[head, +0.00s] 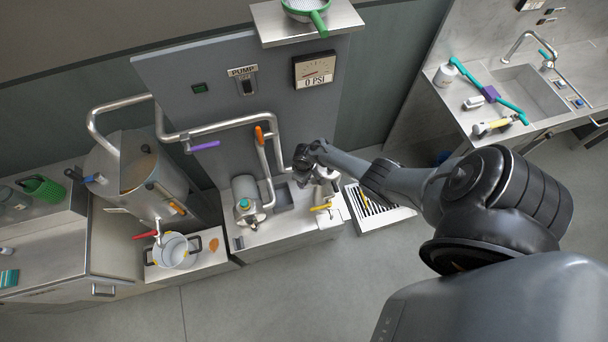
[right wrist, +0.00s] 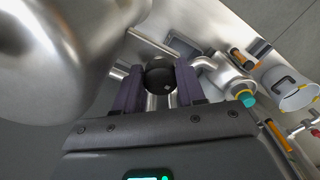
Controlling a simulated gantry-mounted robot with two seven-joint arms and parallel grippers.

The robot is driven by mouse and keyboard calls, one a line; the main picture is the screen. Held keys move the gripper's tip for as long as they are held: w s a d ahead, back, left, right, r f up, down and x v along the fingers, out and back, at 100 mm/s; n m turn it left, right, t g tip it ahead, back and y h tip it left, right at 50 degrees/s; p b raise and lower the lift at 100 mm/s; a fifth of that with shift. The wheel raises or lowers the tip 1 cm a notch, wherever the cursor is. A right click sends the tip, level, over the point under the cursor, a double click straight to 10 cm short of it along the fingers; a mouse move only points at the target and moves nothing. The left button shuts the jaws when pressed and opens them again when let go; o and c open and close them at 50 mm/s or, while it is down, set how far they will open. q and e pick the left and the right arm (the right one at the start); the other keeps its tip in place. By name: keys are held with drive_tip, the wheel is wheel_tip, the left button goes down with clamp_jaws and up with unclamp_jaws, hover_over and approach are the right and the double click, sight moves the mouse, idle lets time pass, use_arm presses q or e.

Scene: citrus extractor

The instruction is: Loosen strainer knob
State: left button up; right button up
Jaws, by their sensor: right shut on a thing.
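The strainer knob (right wrist: 160,75) is round and black in the right wrist view. It sits between the two dark purple fingers of my right gripper (right wrist: 159,84), which is shut on it. In the head view my right gripper (head: 304,163) is over the right part of the pump stand, and the arm hides the knob there. A large shiny metal body (right wrist: 50,60) fills the upper left of the right wrist view, close beside the fingers. My left gripper is in neither view.
A pump with a teal cap (head: 244,203) stands left of my gripper, under pipes with an orange-handled (head: 260,136) and a purple-handled lever (head: 205,146). A yellow handle (head: 321,207) is close to my gripper. A floor grate (head: 372,208) is at right. The gauge (head: 314,70) reads 0 PSI.

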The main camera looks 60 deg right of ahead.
drive_tip(key=shift+s+f+n, duration=0.1)
drive_tip(key=shift+n, duration=0.2)
drive_tip(key=o, duration=1.1)
drive_tip(key=shift+c, duration=0.2)
drive_tip(key=shift+r+p, duration=0.35)
drive_tip(key=shift+r, duration=0.25)
wheel_tip(320, 180, up, 9)
drive_tip(key=p, duration=0.3)
drive_tip(key=shift+f, duration=0.2)
drive_tip(key=shift+r+p, duration=0.3)
drive_tip(key=shift+r, duration=0.25)
